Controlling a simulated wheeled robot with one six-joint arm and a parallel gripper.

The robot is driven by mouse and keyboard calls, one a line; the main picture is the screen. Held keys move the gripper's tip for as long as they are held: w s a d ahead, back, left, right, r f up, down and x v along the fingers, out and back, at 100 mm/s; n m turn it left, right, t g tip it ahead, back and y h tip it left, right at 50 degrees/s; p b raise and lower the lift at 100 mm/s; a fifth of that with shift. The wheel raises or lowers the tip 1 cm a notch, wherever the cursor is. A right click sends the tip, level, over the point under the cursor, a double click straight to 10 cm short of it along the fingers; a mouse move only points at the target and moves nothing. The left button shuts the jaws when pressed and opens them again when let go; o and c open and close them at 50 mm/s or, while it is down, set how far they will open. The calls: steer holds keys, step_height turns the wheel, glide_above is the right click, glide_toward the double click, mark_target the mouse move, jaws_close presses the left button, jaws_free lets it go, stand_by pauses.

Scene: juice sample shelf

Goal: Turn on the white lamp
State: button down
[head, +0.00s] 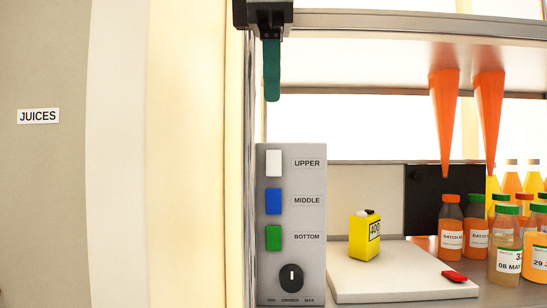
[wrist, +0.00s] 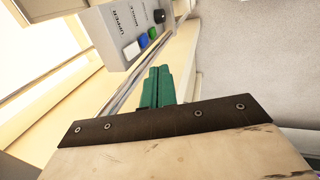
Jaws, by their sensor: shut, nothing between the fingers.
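A grey control panel (head: 308,215) stands upright at the left end of the shelf. It has a white button (head: 274,163) labelled UPPER, a blue button (head: 273,201) labelled MIDDLE and a green button (head: 273,238) labelled BOTTOM. The white button also shows in the wrist view (wrist: 131,50), just beyond the fingertips and a little left. My gripper (head: 271,92) has green fingers, shut and empty. In the head view they point down above the white button, with a gap. The fingers also show in the wrist view (wrist: 158,75). No separate white lamp is recognisable.
A black dial (head: 291,278) sits low on the panel. Right of it, a yellow can (head: 364,236) and a red object (head: 454,276) are on a white board (head: 400,272). Bottles (head: 451,228) stand at the right under orange funnels (head: 443,110). A JUICES sign (head: 38,116) hangs left.

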mark_target(274, 157)
steer(key=w+f, duration=0.2)
steer(key=f, duration=0.1)
steer(key=w+f, duration=0.2)
steer(key=f, duration=0.1)
steer(key=w+f, duration=0.2)
steer(key=f, duration=0.2)
steer(key=shift+w, duration=0.6)
steer(key=shift+w+f+t, duration=0.15)
steer(key=shift+w+t, duration=0.05)
steer(key=shift+t, duration=0.3)
